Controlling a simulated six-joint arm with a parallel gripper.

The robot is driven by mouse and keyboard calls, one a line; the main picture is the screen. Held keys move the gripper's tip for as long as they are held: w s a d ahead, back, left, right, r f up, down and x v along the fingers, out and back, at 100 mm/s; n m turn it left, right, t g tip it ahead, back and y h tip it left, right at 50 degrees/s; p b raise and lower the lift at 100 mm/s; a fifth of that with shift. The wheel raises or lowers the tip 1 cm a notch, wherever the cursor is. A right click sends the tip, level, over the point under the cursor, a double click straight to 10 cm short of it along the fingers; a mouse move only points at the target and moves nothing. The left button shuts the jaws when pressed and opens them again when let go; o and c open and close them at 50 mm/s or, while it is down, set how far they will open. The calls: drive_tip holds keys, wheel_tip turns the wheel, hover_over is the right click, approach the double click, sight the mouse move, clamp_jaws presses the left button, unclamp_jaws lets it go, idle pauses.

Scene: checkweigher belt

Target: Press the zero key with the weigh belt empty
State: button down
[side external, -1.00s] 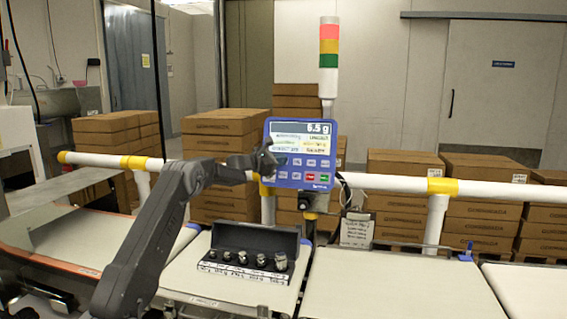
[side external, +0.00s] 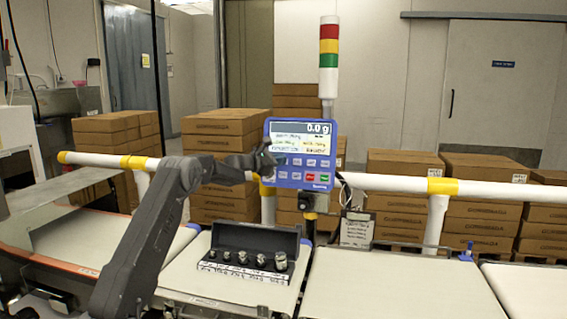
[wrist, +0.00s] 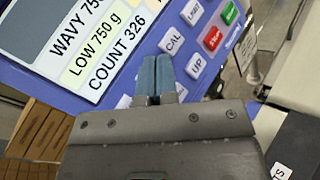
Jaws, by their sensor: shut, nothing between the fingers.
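The blue control panel (side external: 301,154) stands on a post behind the belts. My gripper (side external: 270,156) is shut and empty, at the panel's left side. I cannot tell whether the tips touch. The belt section (side external: 372,287) right of the post is bare; which section is the weigh belt is unclear.
An open case of several weights (side external: 250,252) sits on the section left of the post. A white rail (side external: 385,183) runs behind the belts. A light tower (side external: 328,60) rises behind the panel, and stacked cartons (side external: 402,205) stand beyond.

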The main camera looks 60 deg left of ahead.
idle(0.3)
drive_tip(key=shift+s+d+r, duration=0.25)
drive_tip(key=shift+s+d, duration=0.3)
drive_tip(key=shift+d, duration=0.05)
drive_tip(key=shift+s+d+r, duration=0.2)
drive_tip(key=shift+s+d, duration=0.35)
drive_tip(key=shift+s, duration=0.05)
drive_tip(key=shift+s+d+r, duration=0.25)
drive_tip(key=shift+s+d, duration=0.3)
drive_tip(key=shift+d, duration=0.05)
